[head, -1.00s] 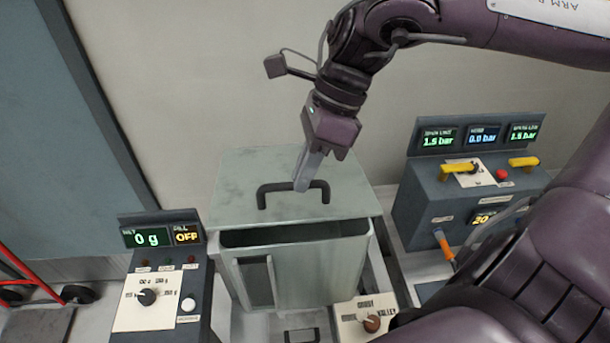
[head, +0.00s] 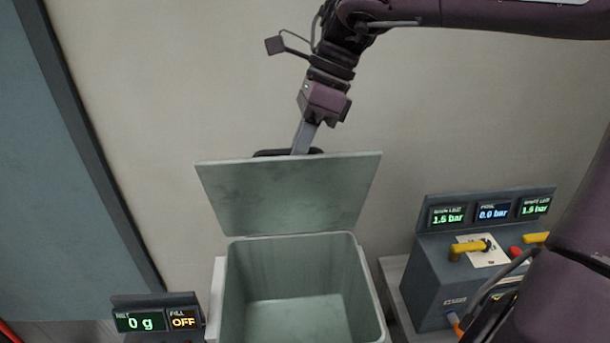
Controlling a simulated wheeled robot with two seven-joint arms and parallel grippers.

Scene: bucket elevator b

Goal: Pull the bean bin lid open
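The bean bin (head: 233,287) is a grey-green box, open at the top and empty as far as I can see inside. Its lid (head: 290,195) stands tilted up and back at the bin's rear edge, underside towards me. The dark lid handle (head: 272,153) shows only in part above the lid's top edge. My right gripper (head: 303,140) comes down from above, at the handle behind the lid edge. Its fingertips are partly hidden by the lid, but the fingers look closed together at the handle. My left gripper is not in view.
A scale display (head: 155,320) reading 0 g and OFF stands at the lower left. A control box (head: 440,289) with pressure displays and yellow levers (head: 468,247) stands to the right. A plain wall is behind the bin.

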